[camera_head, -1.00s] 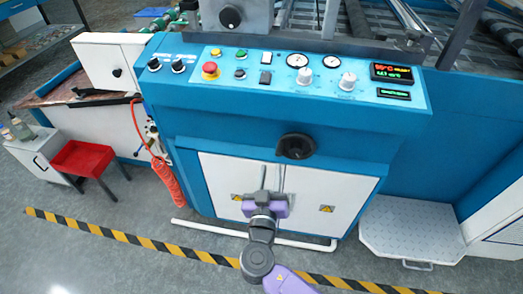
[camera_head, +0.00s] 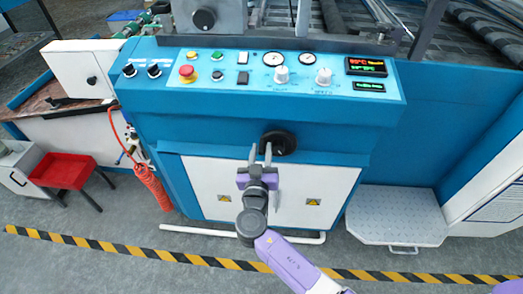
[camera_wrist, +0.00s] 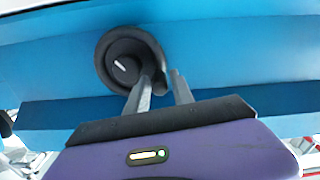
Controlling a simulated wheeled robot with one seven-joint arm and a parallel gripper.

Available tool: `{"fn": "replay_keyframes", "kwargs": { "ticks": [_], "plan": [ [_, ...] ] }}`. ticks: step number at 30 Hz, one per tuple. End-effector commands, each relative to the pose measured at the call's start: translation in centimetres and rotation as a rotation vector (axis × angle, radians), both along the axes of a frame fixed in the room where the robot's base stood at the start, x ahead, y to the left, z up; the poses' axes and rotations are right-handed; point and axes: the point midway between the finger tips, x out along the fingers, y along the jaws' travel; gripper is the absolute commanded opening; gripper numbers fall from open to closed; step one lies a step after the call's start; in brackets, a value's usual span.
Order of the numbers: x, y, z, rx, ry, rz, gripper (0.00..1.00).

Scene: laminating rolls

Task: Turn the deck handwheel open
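The black handwheel (camera_head: 279,143) is on the blue front of the machine, above the white cabinet doors. In the wrist view the handwheel (camera_wrist: 123,62) is a round black wheel with a pale mark at its hub and a dark lobe at its lower right. My gripper (camera_head: 260,153) is just below and left of it in the head view. In the wrist view the two grey fingers of my gripper (camera_wrist: 163,84) stand apart, with their tips close to the lobe. I cannot tell whether they touch it. Nothing is held.
The control panel (camera_head: 270,72) with buttons, gauges and displays lies above the handwheel. A white step (camera_head: 397,213) stands at the right. A red stool (camera_head: 63,170) and a coiled red hose (camera_head: 153,187) are at the left. Striped tape (camera_head: 120,247) crosses the floor in front.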

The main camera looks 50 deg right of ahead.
Motion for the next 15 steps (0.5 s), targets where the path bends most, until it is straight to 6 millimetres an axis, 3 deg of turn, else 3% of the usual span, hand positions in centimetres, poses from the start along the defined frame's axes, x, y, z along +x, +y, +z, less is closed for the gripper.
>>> {"fn": "replay_keyframes", "kwargs": {
  "ticks": [5, 9, 15],
  "plan": [
    [-0.01, -0.01, -0.01, 0.000, 0.000, 0.000, 0.27],
    [-0.01, 0.00, 0.00, 0.000, 0.000, 0.000, 0.00],
    [-0.02, 0.01, -0.03, -0.001, 0.002, 0.000, 0.00]
  ]
}}
